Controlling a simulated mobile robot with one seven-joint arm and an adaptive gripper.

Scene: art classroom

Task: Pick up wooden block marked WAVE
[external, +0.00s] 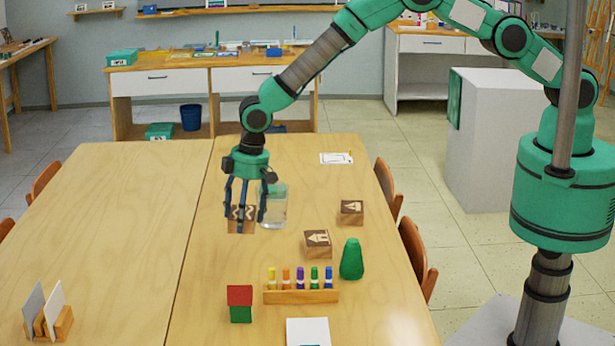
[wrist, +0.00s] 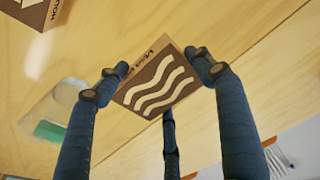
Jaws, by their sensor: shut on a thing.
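The wooden block marked WAVE (wrist: 157,88) has a dark brown face with pale wavy lines and lettering along one edge. My gripper (wrist: 150,80) has blue-black fingers closed around it, and the block sits between the fingertips in the wrist view. In the external view, the block (external: 241,219) shows partly behind the fingers of my gripper (external: 244,208), over the right-hand table. I cannot tell whether its underside touches the tabletop.
A clear jar (external: 274,207) stands close to the right of my gripper. Two other marked blocks (external: 351,212) (external: 317,243), a green cone (external: 351,259), a marker rack (external: 300,296) and a red-and-green block (external: 240,304) stand nearby. The left table (external: 110,230) is mostly clear.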

